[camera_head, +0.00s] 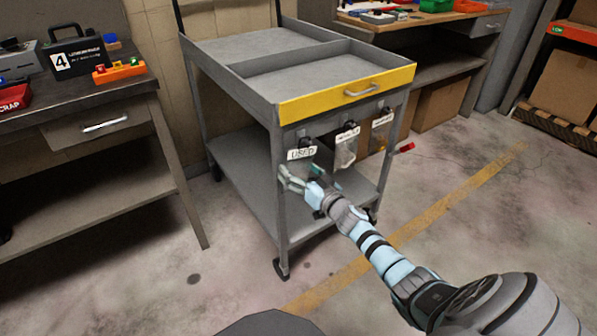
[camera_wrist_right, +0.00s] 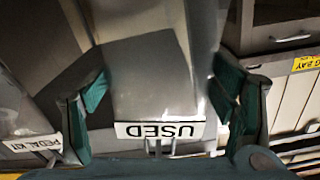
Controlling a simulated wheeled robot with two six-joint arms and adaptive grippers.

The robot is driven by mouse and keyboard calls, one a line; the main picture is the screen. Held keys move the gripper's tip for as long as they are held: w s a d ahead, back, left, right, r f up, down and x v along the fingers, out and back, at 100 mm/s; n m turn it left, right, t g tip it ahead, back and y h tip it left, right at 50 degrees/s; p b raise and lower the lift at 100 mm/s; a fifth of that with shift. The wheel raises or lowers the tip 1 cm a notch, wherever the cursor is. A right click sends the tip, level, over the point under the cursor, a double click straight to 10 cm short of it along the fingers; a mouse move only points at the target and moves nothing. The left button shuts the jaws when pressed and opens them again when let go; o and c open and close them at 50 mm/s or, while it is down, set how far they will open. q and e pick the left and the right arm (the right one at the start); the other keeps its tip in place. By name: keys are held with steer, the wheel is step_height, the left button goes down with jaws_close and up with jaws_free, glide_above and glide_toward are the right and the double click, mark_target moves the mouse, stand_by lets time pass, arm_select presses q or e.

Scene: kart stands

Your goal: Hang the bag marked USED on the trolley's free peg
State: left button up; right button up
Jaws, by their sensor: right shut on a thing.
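The bag marked USED (camera_head: 300,155) is at the left end of the trolley's (camera_head: 347,93) front, just below the yellow drawer front. My right gripper (camera_head: 300,174) is shut on it, below its white label. In the right wrist view the grey bag (camera_wrist_right: 155,85) lies between the two fingers, with its label upside down in the picture. The bag's top is close to the left peg (camera_head: 303,132); I cannot tell whether it is on the peg. Two other labelled bags hang at the middle (camera_head: 345,150) and right (camera_head: 381,132). My left gripper is not in view.
A bag labelled PEDAL KIT (camera_wrist_right: 46,146) is close beside my gripper in the right wrist view. A workbench (camera_head: 75,125) with a black case (camera_head: 75,55) stands left. A red object (camera_head: 404,147) is right of the trolley. The floor in front is clear.

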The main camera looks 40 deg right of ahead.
steer(key=o, duration=1.1)
steer(key=s, duration=0.7)
steer(key=shift+s, duration=0.3)
